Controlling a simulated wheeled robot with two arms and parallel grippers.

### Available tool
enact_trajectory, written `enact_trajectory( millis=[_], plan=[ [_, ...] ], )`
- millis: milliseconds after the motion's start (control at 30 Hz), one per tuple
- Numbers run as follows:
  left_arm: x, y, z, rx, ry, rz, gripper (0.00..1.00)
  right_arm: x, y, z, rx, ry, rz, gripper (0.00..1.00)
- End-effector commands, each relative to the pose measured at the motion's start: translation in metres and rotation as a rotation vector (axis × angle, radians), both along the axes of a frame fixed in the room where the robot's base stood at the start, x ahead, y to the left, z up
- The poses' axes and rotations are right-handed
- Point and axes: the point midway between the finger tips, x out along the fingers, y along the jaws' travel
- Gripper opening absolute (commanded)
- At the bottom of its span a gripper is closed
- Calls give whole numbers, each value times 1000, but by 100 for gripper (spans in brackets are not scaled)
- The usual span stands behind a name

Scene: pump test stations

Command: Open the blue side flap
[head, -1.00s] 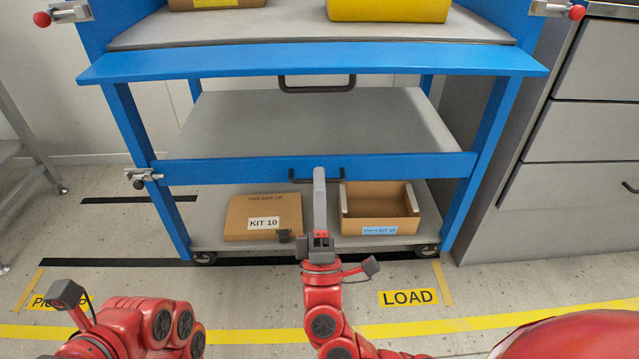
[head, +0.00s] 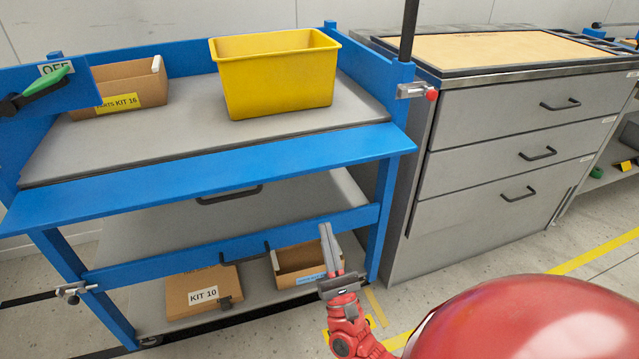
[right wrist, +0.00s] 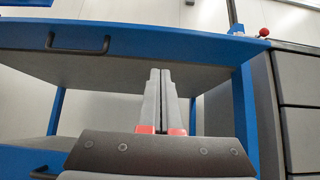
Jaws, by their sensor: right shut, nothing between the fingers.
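On the blue cart, the upper blue side flap (head: 215,178) sticks out nearly flat from the front edge of the top shelf. Its dark handle (head: 229,195) hangs below it and also shows on the flap's underside in the right wrist view (right wrist: 78,46). A lower blue board (head: 180,261) with a black handle (head: 246,254) stands upright at the middle shelf. My right gripper (head: 326,230) is shut and empty, in front of the cart's right end and below the upper flap. Its closed fingers show in the right wrist view (right wrist: 160,80). My left gripper is out of view.
A yellow bin (head: 275,85) and a cardboard box (head: 125,88) stand on the top shelf. Latches are at the right post (head: 413,91) and left post (head: 74,291). Boxes lie on the bottom shelf. A grey drawer cabinet (head: 490,160) stands close on the right.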

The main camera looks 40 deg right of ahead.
Motion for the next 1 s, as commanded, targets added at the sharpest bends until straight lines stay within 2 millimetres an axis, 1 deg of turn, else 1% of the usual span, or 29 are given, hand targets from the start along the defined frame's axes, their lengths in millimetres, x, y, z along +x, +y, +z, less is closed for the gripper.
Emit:
enact_trajectory(
  millis=[33,300,400,500,600,700,1000],
  plan=[
    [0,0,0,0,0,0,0,7,-3,10,2,-8,-4,0],
    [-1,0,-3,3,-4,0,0,45,-15,53,3,-10,-4,0],
    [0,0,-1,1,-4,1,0,43,-14,67,4,-6,0,0],
    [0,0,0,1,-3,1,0,43,-14,77,4,-2,0,0],
    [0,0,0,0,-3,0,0,43,-13,86,5,-4,2,0],
    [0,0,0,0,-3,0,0,42,-13,89,4,-4,2,0],
    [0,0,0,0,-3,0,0,43,-12,90,2,-2,4,0]
  ],
)
